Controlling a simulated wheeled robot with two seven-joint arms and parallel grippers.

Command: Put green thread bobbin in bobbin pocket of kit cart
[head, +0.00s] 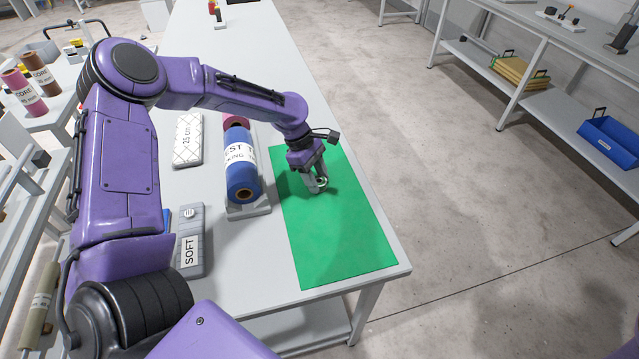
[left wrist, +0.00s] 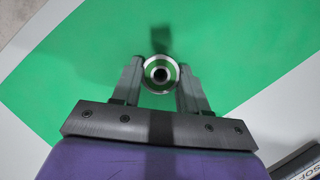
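The green thread bobbin (left wrist: 160,73), round with a silvery rim, a green ring and a dark centre hole, sits between my left fingers in the left wrist view, with a finger against each side. In the head view the bobbin (head: 322,182) shows small at the fingertips. My left gripper (head: 317,184) points down over the green mat (head: 340,240) and is shut on the bobbin; how far the bobbin is from the mat I cannot tell. My right gripper is not in view. I cannot make out a bobbin pocket or surely identify the kit cart.
A blue roll (head: 242,180) in a cradle stands left of the mat. A white quilted packet (head: 188,140) and a grey box marked SOFT (head: 191,240) lie farther left on the white table (head: 235,60). Spools (head: 25,92) stand at far left. A blue bin (head: 608,140) sits on the right shelf.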

